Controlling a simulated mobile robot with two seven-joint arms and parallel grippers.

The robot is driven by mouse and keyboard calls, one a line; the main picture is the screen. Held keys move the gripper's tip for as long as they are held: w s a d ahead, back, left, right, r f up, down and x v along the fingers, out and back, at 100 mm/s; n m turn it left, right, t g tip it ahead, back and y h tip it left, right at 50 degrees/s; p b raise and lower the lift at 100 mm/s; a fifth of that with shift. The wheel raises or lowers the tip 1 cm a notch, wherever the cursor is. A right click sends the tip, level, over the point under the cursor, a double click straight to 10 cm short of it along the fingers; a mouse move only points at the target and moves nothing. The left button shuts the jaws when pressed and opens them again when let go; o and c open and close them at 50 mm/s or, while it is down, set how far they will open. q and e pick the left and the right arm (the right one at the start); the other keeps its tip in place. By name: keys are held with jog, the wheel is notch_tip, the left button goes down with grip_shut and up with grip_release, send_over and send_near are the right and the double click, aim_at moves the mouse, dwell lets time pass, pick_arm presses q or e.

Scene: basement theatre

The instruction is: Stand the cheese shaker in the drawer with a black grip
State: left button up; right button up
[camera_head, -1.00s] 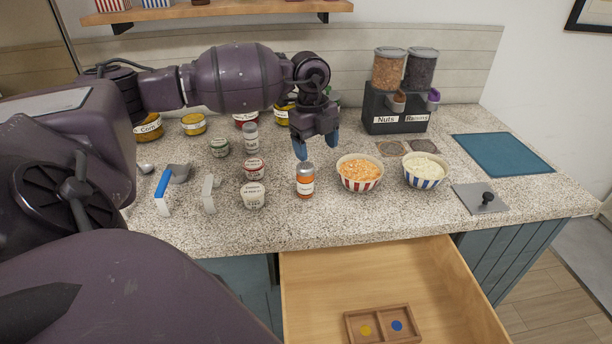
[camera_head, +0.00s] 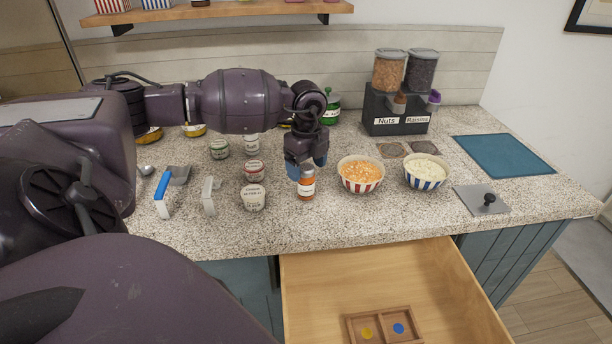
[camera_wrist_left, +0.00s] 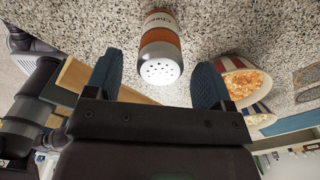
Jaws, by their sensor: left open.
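The cheese shaker (camera_head: 306,188) stands upright on the speckled counter, with orange contents, a white label and a grey lid. In the left wrist view the shaker (camera_wrist_left: 161,45) shows its pierced lid, and part of the word "Cheese" reads on its label. My left gripper (camera_head: 306,164) is open just above and behind it, with a blue finger on either side of the lid; the left wrist view shows the fingers apart (camera_wrist_left: 157,80). The open wooden drawer (camera_head: 350,285) is below the counter's front edge. Its front and any grip are out of view. My right gripper is not in view.
A divided wooden tray (camera_head: 385,326) with a yellow and a blue spot lies in the drawer. Striped bowls of orange (camera_head: 360,174) and white (camera_head: 425,171) food stand right of the shaker. A labelled tub (camera_head: 253,198) stands left. The counter in front is clear.

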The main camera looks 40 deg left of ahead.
aim_at(306, 186)
pick_arm(q)
notch_tip(306, 186, down, 4)
jog(key=shift+a+r, duration=0.1)
jog(key=shift+r, duration=0.15)
jog(key=shift+c, duration=0.3)
jog(key=shift+r, duration=0.1)
jog(key=c, duration=1.1)
